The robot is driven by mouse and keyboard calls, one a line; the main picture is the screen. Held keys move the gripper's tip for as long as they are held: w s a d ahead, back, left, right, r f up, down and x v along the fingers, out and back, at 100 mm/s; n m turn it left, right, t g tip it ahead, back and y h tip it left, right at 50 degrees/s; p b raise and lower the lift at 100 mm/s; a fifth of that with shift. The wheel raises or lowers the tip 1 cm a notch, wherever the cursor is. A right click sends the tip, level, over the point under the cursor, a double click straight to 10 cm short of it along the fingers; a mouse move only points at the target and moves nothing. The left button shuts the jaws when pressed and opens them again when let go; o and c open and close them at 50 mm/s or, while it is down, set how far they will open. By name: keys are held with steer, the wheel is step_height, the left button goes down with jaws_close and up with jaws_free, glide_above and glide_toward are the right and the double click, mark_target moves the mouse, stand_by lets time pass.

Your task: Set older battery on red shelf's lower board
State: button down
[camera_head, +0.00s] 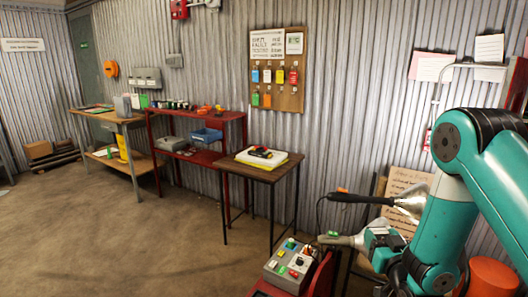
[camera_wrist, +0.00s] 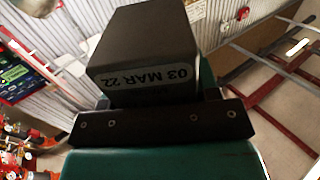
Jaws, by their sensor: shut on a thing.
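My gripper (camera_wrist: 160,122) is shut on a dark, boxy battery (camera_wrist: 145,45) in the wrist view. Its pale label reads "03 MAR 22", upside down. In the head view my teal arm comes in from the right; the battery cannot be made out there. The red shelf (camera_head: 148,138) stands against the corrugated wall, left of centre and well away from my arm. Its lower board (camera_head: 204,157) carries a grey case (camera_head: 172,144) and a blue bin (camera_head: 207,135). No second battery can be told apart with certainty.
A small table (camera_head: 257,172) with a drill (camera_head: 260,152) on a yellow-white pad stands right of the shelf. A wooden bench (camera_head: 125,120) is further left. The floor in front is clear.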

steer(key=s+f, duration=0.5)
steer(key=f, duration=0.5)
steer(key=shift+s, duration=0.2)
